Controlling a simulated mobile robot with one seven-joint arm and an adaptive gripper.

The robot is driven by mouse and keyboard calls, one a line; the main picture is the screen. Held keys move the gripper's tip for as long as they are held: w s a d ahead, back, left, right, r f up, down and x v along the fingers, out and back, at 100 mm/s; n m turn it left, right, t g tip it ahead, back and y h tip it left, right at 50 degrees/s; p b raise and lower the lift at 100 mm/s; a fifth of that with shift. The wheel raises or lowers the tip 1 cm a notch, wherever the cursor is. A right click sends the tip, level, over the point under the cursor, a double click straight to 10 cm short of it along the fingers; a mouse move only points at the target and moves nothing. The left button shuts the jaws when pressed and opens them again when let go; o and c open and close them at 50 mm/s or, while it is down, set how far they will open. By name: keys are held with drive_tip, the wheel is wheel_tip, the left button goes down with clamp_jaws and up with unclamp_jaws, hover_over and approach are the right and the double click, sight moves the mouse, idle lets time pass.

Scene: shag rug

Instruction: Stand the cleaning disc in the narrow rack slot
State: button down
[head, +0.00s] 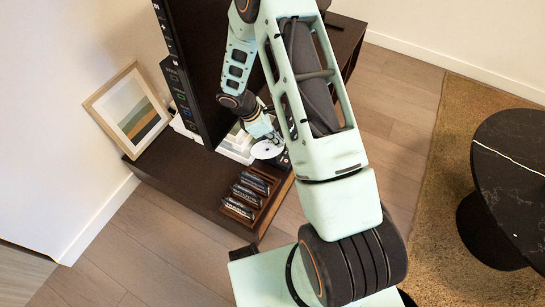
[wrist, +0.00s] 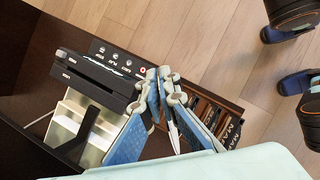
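The white cleaning disc (head: 267,150) shows as a pale oval just below my gripper (head: 270,138) in the head view. In the wrist view the disc (wrist: 172,130) appears nearly edge-on, as a thin pale strip between the blue-padded fingers. My gripper (wrist: 159,74) looks closed on it, its fingertips close together; the exact contact is hidden. The brown wooden rack (head: 250,190) lies on the dark cabinet, toward the front from the disc, with several dark cases in it. In the wrist view the rack (wrist: 222,103) is partly hidden behind the right finger. The narrow slot cannot be made out.
A black device with buttons (wrist: 115,58) lies beside the gripper on the dark cabinet (head: 160,163). A tall dark screen (head: 197,70) and a framed picture (head: 128,109) stand behind. A round black table (head: 515,150) stands at the right. The wooden floor in front is clear.

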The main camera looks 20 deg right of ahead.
wheel_tip(320, 180, down, 10)
drive_tip(key=a+m+y+p, duration=0.2)
drive_tip(key=m+y, duration=0.3)
drive_tip(key=m, duration=0.3)
drive_tip(key=shift+s+f, duration=0.2)
drive_tip(key=shift+f, duration=0.1)
drive_tip(key=shift+f+b, duration=2.6)
drive_tip(key=shift+f, duration=0.15)
drive_tip(key=shift+f+b, duration=0.15)
drive_tip(key=shift+b, duration=0.3)
drive_tip(key=shift+f+b, duration=0.3)
drive_tip(key=shift+f, duration=0.05)
drive_tip(key=c, duration=2.7)
unclamp_jaws()
drive_tip(key=shift+f+b, duration=1.35)
drive_tip(key=shift+f, duration=0.25)
drive_tip(key=o, duration=0.6)
